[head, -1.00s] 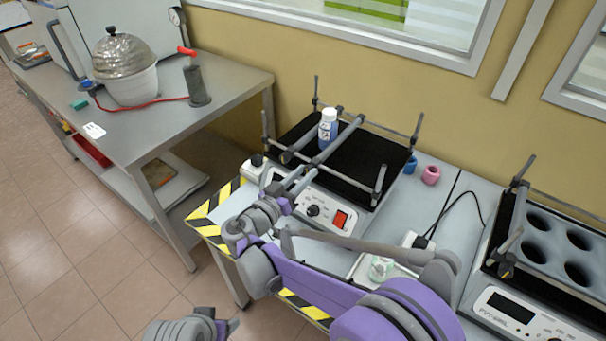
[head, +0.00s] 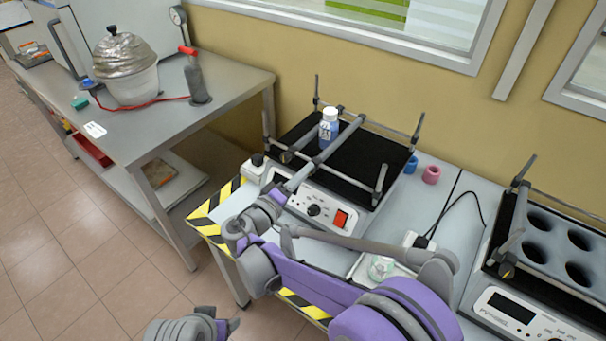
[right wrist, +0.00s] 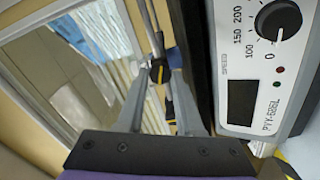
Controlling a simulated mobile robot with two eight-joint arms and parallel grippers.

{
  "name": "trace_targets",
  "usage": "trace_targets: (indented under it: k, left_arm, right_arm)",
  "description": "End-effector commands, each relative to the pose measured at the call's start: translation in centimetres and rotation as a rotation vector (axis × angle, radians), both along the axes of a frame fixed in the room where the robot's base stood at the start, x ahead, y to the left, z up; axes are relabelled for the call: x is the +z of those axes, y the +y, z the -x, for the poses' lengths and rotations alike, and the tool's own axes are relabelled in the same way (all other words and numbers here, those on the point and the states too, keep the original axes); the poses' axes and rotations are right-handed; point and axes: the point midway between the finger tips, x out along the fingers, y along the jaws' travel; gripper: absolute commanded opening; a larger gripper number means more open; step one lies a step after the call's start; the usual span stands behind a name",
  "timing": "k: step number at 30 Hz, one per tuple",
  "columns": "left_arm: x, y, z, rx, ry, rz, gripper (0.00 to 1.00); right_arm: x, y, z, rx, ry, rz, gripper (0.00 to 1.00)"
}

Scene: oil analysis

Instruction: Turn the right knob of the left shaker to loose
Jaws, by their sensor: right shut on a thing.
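The left shaker (head: 368,172) has a black platform, grey clamp bars and a white front panel with a dial and a red switch. A blue-and-white bottle (head: 328,128) stands upright on it by the middle bar (head: 338,143). My right gripper (head: 292,184) is at the near end of that bar, above the front panel. In the right wrist view its fingers (right wrist: 160,82) are closed on a small dark knob (right wrist: 158,72) with an orange mark. In the head view the gripper hides this knob.
The right shaker (head: 510,310) with round wells stands at the right. Blue and pink rings (head: 430,175) lie between the shakers. A grey side table (head: 150,130) carries a foil-covered vessel (head: 125,70). In the right wrist view, the panel's dial (right wrist: 278,20) is close beside the fingers.

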Motion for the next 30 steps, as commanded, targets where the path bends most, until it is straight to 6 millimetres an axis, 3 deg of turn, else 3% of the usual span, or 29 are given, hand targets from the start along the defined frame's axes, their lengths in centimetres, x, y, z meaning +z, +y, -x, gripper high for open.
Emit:
trace_targets:
  k: [13,30]
  left_arm:
    - [-0.19,0.00,0.01,0.000,0.001,0.000,0.68]
    - [-0.24,0.00,0.01,0.000,0.001,0.000,0.68]
  right_arm:
    - [-0.02,-0.05,-0.05,-0.002,0.178,0.248,0.00]
    - [-0.02,-0.07,-0.05,-0.002,0.227,0.316,0.00]
